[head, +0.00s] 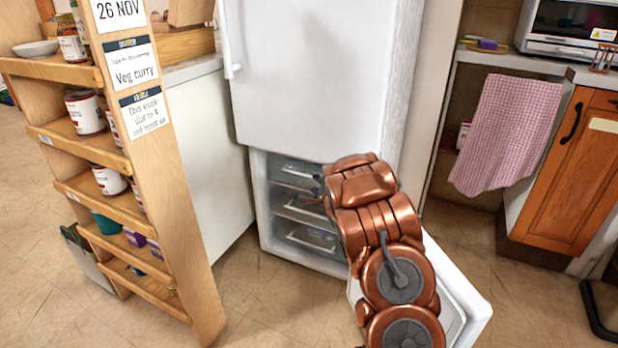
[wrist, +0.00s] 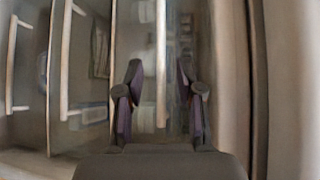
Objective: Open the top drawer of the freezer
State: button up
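The freezer (head: 262,200) is the lower part of the white fridge, and its door (head: 462,300) stands open at the lower right. Several clear-fronted drawers with pale handle bars are stacked inside. The top drawer (head: 295,171) looks shut; my arm hides its right part. In the wrist view, turned sideways, the handle bar that looks like the top drawer's (wrist: 161,45) runs between my fingers. My gripper (wrist: 160,75) is open, with one finger on either side of this bar. I cannot tell whether either touches it. In the head view the gripper is mostly hidden by my copper arm.
The middle drawer (head: 303,208) and bottom drawer (head: 312,238) sit below. The upper fridge door (head: 310,75) is shut. A wooden shelf rack (head: 185,220) with cans stands at left. An orange-brown cabinet (head: 570,175) stands at right. Floor (head: 265,305) is clear in front of the freezer.

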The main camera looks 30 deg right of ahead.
aim_at(310, 176)
jog(key=shift+b+x, duration=1.4)
jog(key=shift+x, duration=2.55)
jog(key=shift+c, duration=0.3)
grip_shut()
